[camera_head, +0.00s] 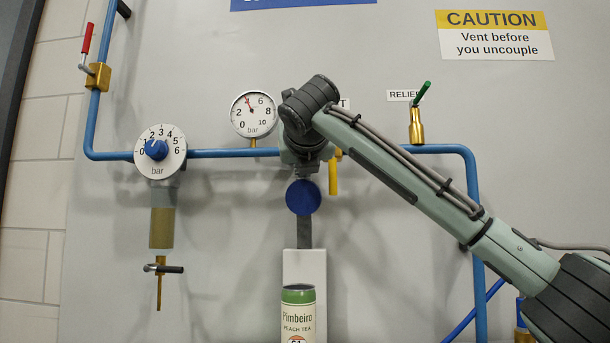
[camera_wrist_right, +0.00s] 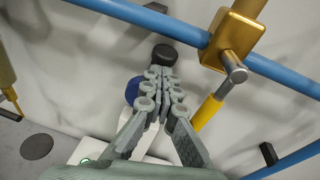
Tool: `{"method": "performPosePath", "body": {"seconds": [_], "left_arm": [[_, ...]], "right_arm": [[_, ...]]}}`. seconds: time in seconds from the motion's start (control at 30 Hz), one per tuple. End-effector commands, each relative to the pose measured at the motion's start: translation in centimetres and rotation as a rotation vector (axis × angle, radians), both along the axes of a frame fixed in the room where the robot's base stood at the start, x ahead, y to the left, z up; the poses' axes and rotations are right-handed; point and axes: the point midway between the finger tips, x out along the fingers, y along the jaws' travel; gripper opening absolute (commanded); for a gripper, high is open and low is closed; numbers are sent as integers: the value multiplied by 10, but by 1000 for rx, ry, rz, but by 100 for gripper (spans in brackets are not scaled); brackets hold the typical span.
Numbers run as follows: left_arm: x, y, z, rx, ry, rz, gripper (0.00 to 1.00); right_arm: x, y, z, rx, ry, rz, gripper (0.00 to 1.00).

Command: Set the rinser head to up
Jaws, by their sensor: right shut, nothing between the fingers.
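A blue round disc (camera_head: 304,197), which looks like the rinser head, sits on a dark vertical bar above a green-topped can (camera_head: 298,310). In the wrist view the blue disc (camera_wrist_right: 133,90) is partly hidden behind my fingers. My right gripper (camera_wrist_right: 161,72) is shut and empty, its fingertips at a black round knob (camera_wrist_right: 164,53); I cannot tell whether they touch it. In the head view my right wrist and arm hide most of this gripper, just above the disc. My left gripper is not in view.
A brass valve (camera_wrist_right: 232,40) with a yellow lever (camera_wrist_right: 208,112) is close right of my fingers, on the blue pipe (camera_head: 232,153). A pressure gauge (camera_head: 253,114) and dial (camera_head: 160,150) are to the left. The relief valve (camera_head: 416,126) is to the right.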

Motion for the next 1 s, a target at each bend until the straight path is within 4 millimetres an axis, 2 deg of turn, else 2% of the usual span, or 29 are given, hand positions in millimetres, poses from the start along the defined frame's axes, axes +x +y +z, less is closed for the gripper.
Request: {"method": "performPosePath", "body": {"seconds": [0.03,0.1,0.73,0.87,1.0], "left_arm": [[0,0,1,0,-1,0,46],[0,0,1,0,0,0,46],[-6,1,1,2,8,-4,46],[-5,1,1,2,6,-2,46],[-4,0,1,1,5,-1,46]], "right_arm": [[0,-2,9,4,-19,0,0],[1,-2,11,4,-22,0,0],[0,-8,17,12,-24,-8,0],[-15,-9,19,11,-23,-6,0],[-45,-10,21,8,-20,-2,0]]}}
